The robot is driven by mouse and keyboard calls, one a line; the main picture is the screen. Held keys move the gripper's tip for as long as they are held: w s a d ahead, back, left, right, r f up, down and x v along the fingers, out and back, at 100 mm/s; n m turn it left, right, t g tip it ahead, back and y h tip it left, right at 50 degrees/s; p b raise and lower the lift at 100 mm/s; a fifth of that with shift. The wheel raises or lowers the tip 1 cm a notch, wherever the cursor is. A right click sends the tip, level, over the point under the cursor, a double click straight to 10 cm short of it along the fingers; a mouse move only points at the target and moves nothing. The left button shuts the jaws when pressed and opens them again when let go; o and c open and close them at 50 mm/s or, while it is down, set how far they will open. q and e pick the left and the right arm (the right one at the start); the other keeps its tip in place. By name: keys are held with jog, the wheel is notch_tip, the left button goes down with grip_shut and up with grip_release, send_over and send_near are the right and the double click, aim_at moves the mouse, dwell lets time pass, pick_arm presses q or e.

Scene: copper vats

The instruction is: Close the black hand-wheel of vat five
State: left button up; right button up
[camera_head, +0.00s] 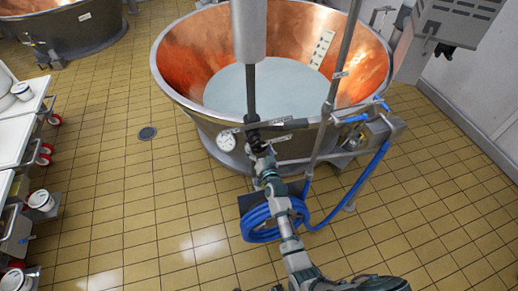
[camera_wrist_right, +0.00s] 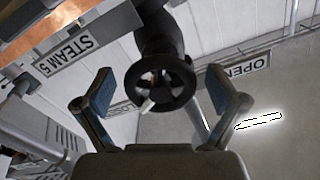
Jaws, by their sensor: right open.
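The black hand-wheel (camera_wrist_right: 138,84) is in the middle of the right wrist view, a round rim with spokes under a dark valve body. A "STEAM 5" plate (camera_wrist_right: 75,50) hangs to its left and an "OPEN" plate (camera_wrist_right: 240,70) to its right. My right gripper (camera_wrist_right: 160,84) is open, its two blue-padded fingers apart on either side of the wheel; I cannot tell whether they touch it. In the head view my right gripper (camera_head: 261,150) is at the dark valve at the front of the copper vat (camera_head: 185,70). My left gripper is out of view.
A dial gauge (camera_head: 226,141) sits left of the valve. A coiled blue hose (camera_head: 258,222) hangs below, close to my right arm. A thin vertical pipe (camera_head: 335,90) and blue-handled fittings (camera_head: 355,118) stand right.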

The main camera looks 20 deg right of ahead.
jog(key=s, duration=1.2)
jog(key=shift+d, duration=0.15)
jog(key=shift+w+f, duration=0.1)
